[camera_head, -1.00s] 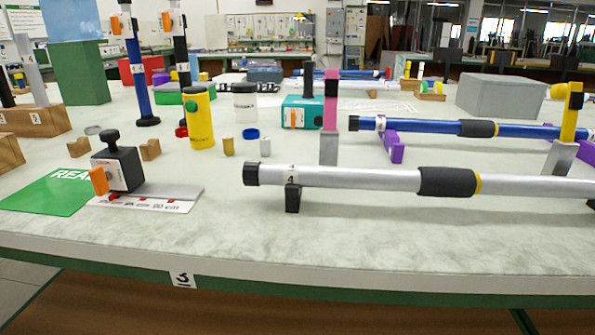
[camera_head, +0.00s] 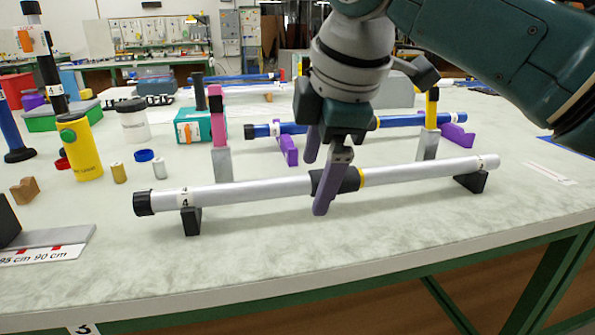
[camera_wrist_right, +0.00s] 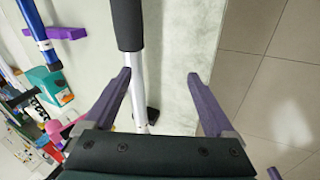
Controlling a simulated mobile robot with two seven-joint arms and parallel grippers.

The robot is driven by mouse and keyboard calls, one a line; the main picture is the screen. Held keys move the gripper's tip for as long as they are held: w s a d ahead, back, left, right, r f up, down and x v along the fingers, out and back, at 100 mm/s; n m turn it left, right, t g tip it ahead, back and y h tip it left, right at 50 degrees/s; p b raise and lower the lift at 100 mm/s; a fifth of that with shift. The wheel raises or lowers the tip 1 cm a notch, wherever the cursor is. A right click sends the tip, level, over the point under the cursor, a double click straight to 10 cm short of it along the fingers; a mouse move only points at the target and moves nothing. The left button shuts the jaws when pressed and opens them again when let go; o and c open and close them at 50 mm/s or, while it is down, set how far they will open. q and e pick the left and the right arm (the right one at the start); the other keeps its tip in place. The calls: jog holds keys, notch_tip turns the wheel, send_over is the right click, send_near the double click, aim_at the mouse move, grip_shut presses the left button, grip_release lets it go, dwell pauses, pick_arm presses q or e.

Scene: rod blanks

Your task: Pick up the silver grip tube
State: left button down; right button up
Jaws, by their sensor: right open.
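The silver grip tube (camera_head: 250,190) lies across two black rests (camera_head: 190,221) near the table's front edge. It has a black end cap at the left, a label "4", and a black grip sleeve with a yellow ring near its middle. My right gripper (camera_head: 316,186) is at the sleeve, its purple fingers open and pointing down, partly hiding the sleeve. In the right wrist view, the tube (camera_wrist_right: 139,88) runs between the open fingers, nearer the left one, and the black sleeve (camera_wrist_right: 127,25) shows beyond the fingertips. My left gripper is out of view.
Behind stands a blue tube (camera_head: 290,128) on purple rests (camera_head: 287,150). A pink-topped post (camera_head: 218,125) and a yellow-topped post (camera_head: 431,115) stand between the tubes. A yellow canister (camera_head: 80,147) is at the left. The tabletop in front of the silver tube is clear.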

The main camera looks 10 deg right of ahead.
aim_at(319, 175)
jog(key=shift+n+h, duration=0.3)
jog(key=shift+n, duration=0.2)
jog(key=w, duration=0.1)
jog(key=w+d+b, duration=0.1)
jog(key=w, duration=0.1)
jog(key=w+d, duration=0.1)
jog(key=shift+w+f+b, duration=0.25)
jog(key=shift+w+b, duration=0.15)
jog(key=b+x, duration=0.1)
jog(key=x, duration=0.1)
jog(key=b+x, duration=0.2)
jog(key=shift+w+d+f, duration=0.2)
jog(key=shift+w+f, duration=0.1)
jog(key=c, duration=0.4)
grip_shut()
